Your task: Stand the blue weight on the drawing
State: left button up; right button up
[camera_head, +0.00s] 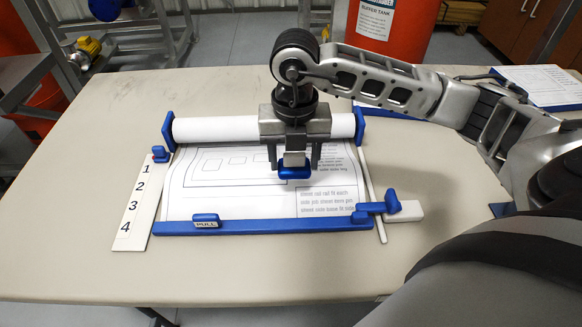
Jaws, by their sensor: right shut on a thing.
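The drawing (230,205) is a white sheet pulled out from a roll (215,129) and lies flat on the table, with line art and text on it. My right gripper (293,160) is over the upper right part of the drawing, pointing down. It is shut on the blue weight (294,173), whose wide blue base shows below the fingers. The weight looks upright. I cannot tell whether its base touches the sheet. The gripper hides part of the roll and the drawing. My left gripper is not in view.
A blue bar (265,226) with a PULL tab (206,221) lies along the sheet's near edge. A numbered strip (140,205) with a blue marker (160,154) is at left. A blue latch (392,201) is at right. More papers (545,85) lie at the far right. The table's front is clear.

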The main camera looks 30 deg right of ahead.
jog(key=w+f, duration=0.1)
jog(key=w+d+f, duration=0.1)
jog(key=w+f, duration=0.1)
jog(key=f, duration=0.1)
jog(key=shift+d, duration=0.25)
jog(key=shift+f, duration=1.5)
jog(key=shift+f, duration=0.2)
jog(key=o, duration=1.3)
jog(key=shift+c, duration=0.2)
notch_tip(320, 180, up, 12)
jog(key=shift+r, duration=0.2)
jog(key=shift+s, duration=0.1)
